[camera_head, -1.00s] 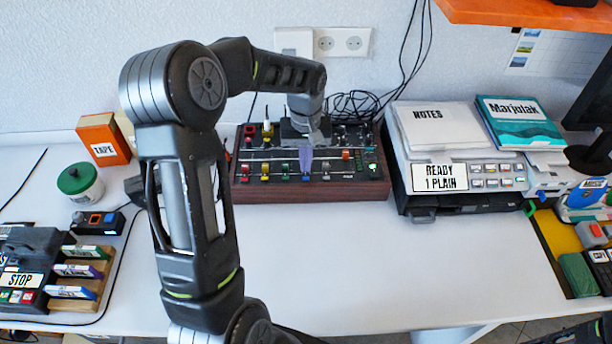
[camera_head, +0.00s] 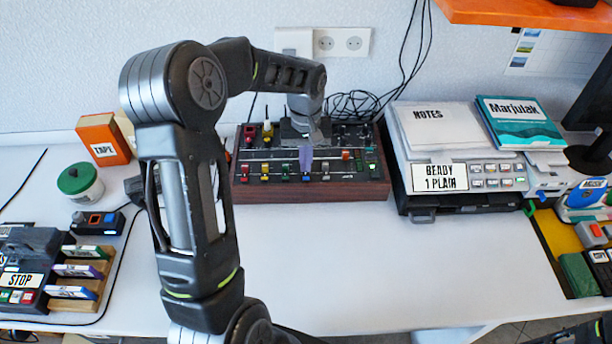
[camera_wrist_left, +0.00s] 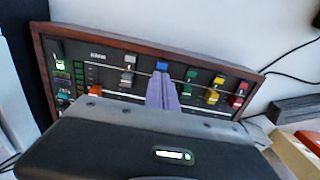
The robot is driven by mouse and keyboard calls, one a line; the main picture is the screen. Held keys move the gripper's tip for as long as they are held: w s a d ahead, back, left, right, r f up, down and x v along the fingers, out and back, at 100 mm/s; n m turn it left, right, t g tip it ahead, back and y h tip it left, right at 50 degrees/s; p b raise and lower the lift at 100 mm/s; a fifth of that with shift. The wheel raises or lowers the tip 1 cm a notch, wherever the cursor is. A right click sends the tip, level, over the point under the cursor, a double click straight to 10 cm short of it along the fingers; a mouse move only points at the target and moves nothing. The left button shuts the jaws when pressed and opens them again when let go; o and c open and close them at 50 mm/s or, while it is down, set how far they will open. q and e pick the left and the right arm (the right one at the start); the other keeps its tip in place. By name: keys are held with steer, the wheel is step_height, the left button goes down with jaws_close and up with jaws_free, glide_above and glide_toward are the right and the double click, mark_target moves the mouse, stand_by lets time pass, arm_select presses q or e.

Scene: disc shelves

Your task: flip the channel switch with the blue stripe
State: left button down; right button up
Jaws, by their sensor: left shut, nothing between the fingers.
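The mixer panel (camera_head: 350,189) is a dark box with a wooden frame at the back of the table. Its row of coloured channel switches includes the blue one (camera_head: 307,181), between a green switch (camera_head: 285,178) and a grey one (camera_head: 326,177). My left gripper (camera_head: 305,168) is shut and empty, its purple fingers pointing down over the panel just at the blue switch. In the left wrist view the blue switch (camera_wrist_left: 162,65) shows just beyond the fingertips (camera_wrist_left: 162,76); its lower part is hidden by them. I cannot tell whether they touch. My right gripper is not in view.
Yellow (camera_wrist_left: 214,92) and red (camera_wrist_left: 240,92) switches stand nearby on the panel. A machine with a "READY 1 PLAIN" display (camera_head: 440,178) stands to the right, and a green-lidded jar (camera_head: 80,182) to the left. The table in front of the panel is clear.

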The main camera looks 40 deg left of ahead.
arm_select(q)
steer(key=shift+f+b, duration=0.3)
steer(key=shift+f, duration=0.15)
steer(key=shift+r, duration=0.15)
step_height(320, 180, up, 7)
steer(key=p, duration=0.5)
stand_by(0.4)
stand_by(0.5)
